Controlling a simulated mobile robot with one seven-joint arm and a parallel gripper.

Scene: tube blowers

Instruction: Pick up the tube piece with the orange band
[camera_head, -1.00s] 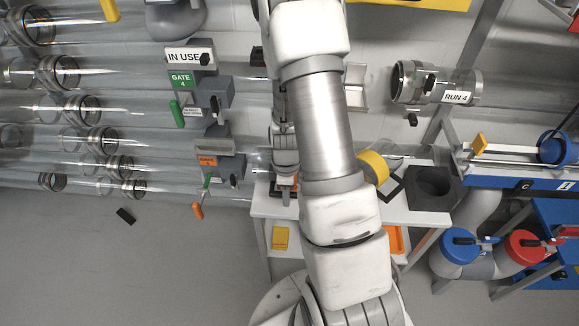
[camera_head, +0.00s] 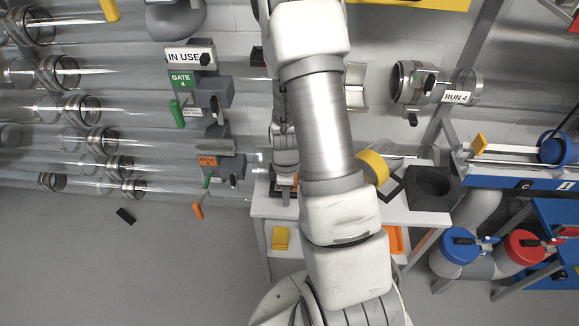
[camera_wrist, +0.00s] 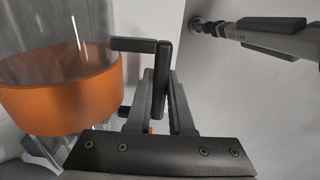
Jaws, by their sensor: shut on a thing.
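In the wrist view, a clear tube piece with a broad orange band (camera_wrist: 62,92) stands at the left, beside my gripper (camera_wrist: 163,85). My gripper's two dark fingers are closed around the upright part of a black handle (camera_wrist: 161,66). The handle's short top bar points left toward the tube. Where the handle joins the tube is not clearly visible.
A white table (camera_head: 268,207) stands below my arm. On it are a tube piece with a yellow band (camera_head: 375,167) and a dark block with a round hole (camera_head: 452,195). Clear pipes and gate 4 (camera_head: 181,82) lie left.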

